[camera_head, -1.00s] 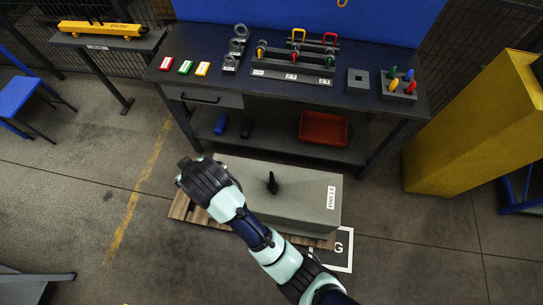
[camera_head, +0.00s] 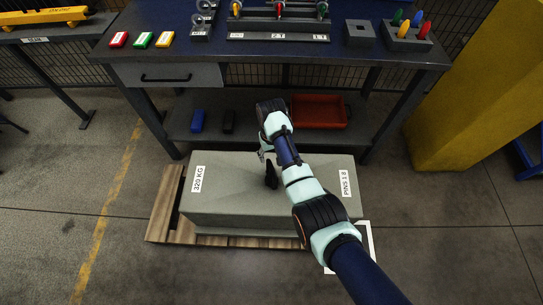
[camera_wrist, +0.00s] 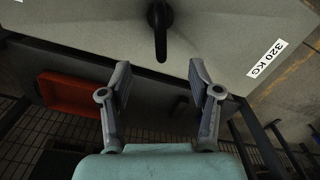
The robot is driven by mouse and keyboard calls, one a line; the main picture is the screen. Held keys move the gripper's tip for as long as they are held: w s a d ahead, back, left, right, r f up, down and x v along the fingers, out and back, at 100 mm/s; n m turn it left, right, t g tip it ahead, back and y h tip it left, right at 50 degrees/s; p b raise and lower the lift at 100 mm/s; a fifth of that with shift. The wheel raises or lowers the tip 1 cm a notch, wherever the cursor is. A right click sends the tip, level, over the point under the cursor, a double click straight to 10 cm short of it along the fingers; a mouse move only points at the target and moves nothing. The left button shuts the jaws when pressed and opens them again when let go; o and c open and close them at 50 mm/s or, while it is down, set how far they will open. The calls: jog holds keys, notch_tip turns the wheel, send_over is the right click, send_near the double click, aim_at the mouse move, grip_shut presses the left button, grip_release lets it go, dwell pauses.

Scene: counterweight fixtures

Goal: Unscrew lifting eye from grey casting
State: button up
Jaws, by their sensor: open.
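The grey casting (camera_head: 225,205) rests on a wooden pallet on the floor, with labels "320 KG" and "PINS 1 8" on its top. The black lifting eye (camera_head: 271,176) stands at the middle of its top, partly beside my arm in the head view. In the wrist view the lifting eye (camera_wrist: 160,24) is at the top centre on the casting (camera_wrist: 215,25). My gripper (camera_wrist: 161,75) is open and empty, its two fingers apart, with the lifting eye beyond the fingertips and not between them. In the head view my wrist largely hides the gripper.
The workbench (camera_head: 275,57) stands behind the casting, with a red bin (camera_head: 320,111) and a blue block (camera_head: 198,121) on its lower shelf. A yellow column (camera_head: 480,110) stands at the right. Floor is free left of the pallet (camera_head: 160,215).

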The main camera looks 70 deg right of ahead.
aim_at(271, 166)
notch_tip(271, 166, down, 10)
jog(key=b, duration=0.7)
jog(key=shift+r+b, duration=0.1)
jog(key=shift+b, duration=0.3)
grip_shut()
jog(key=shift+a+r+n+p, duration=0.1)
jog(key=shift+r+n+p, duration=0.15)
jog(key=shift+n+p, duration=0.55)
jog(key=shift+n, duration=1.1)
jog(key=shift+f+n+p, duration=0.2)
jog(key=shift+n+p, duration=0.1)
jog(key=shift+n, duration=0.7)
